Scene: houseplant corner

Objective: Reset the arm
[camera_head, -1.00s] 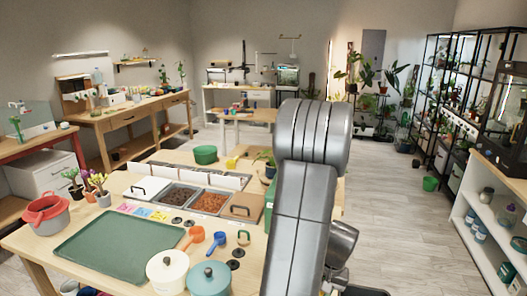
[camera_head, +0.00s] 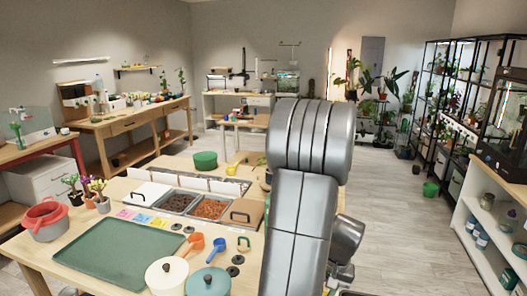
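My arm (camera_head: 303,205) rises at the right of the near table and covers part of its right side. A piece of my arm's end shows low at the right (camera_head: 345,240), beyond the table's right edge. The fingertips of my gripper are hidden or outside the picture, so its opening does not show.
The near table holds a green tray (camera_head: 118,250), a red pot (camera_head: 45,220), two lidded jars, an orange scoop (camera_head: 193,243), a blue scoop (camera_head: 217,247) and bins of soil (camera_head: 178,203). White shelves (camera_head: 480,235) stand right. The floor (camera_head: 400,215) between is clear.

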